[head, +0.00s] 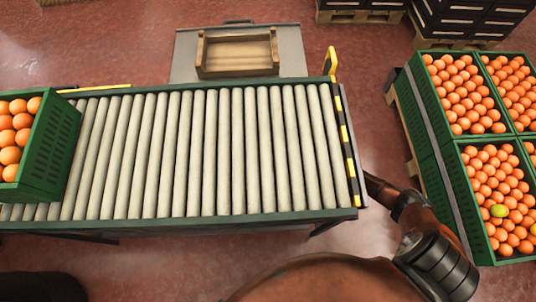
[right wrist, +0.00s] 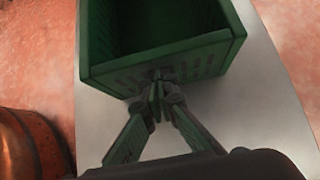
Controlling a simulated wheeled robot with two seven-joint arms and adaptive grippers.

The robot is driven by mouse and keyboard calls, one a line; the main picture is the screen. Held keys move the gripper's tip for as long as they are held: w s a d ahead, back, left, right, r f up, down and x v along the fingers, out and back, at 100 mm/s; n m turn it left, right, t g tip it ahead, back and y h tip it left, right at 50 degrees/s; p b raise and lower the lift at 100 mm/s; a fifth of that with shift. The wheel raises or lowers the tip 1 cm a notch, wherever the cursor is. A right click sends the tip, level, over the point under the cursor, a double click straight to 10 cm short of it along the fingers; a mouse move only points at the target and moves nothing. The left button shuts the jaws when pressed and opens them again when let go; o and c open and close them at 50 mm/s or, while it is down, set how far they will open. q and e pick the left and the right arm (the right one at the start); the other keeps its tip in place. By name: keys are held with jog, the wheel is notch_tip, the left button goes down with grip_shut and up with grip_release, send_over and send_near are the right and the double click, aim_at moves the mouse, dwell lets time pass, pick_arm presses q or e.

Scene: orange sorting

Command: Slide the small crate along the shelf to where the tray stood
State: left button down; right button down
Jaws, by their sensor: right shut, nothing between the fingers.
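A small green crate (right wrist: 160,64) stands on a pale grey shelf surface (right wrist: 235,125) in the right wrist view. It looks empty, and its far part is cut off by the frame. My right gripper (right wrist: 157,98) is shut and empty, with its fingertips at the crate's near wall; I cannot tell whether they touch it. In the head view my right arm goes down at the conveyor's right end, and its gripper and the small crate are hidden. A wooden tray (head: 237,70) sits on a grey stand (head: 185,62) behind the conveyor. My left gripper is not in view.
A roller conveyor (head: 215,150) fills the middle, its rollers mostly bare. A green crate of oranges (head: 48,150) stands at its left end. Several orange-filled crates (head: 430,115) stand at the right, across a strip of floor. Dark crates (head: 462,22) stand on pallets at the back.

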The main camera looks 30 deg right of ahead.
jog(key=w+a, duration=0.5)
jog(key=a, duration=0.4)
jog(key=shift+w+a+p, duration=0.25)
jog(key=shift+p, duration=0.1)
